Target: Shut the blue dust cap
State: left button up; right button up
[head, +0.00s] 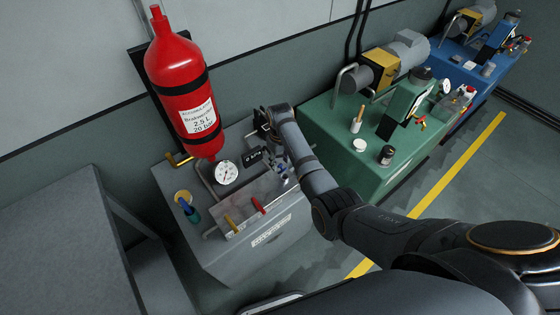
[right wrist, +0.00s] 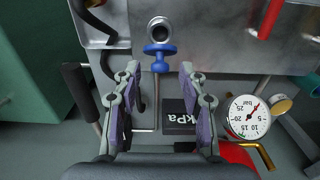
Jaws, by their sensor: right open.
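The blue dust cap (right wrist: 160,47) shows in the right wrist view, just below the round metal port (right wrist: 159,29). The port's dark opening is visible, so the cap does not cover it. A thin rod runs down from the cap between my fingers. My right gripper (right wrist: 160,76) is open and empty, its two fingertips on either side of that rod and short of the cap. In the head view the right arm reaches over the grey console (head: 213,255), and the cap is too small there to make out clearly. My left gripper is not in view.
A pressure gauge (right wrist: 248,116) and a dark kPa display (right wrist: 180,117) sit close to the right gripper. A red handle (right wrist: 270,18) is at upper right. A red cylinder (head: 184,85) stands behind the console. A green console (head: 330,135) is to the right.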

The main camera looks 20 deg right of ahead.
jog(key=shift+f, duration=0.45)
grip_shut()
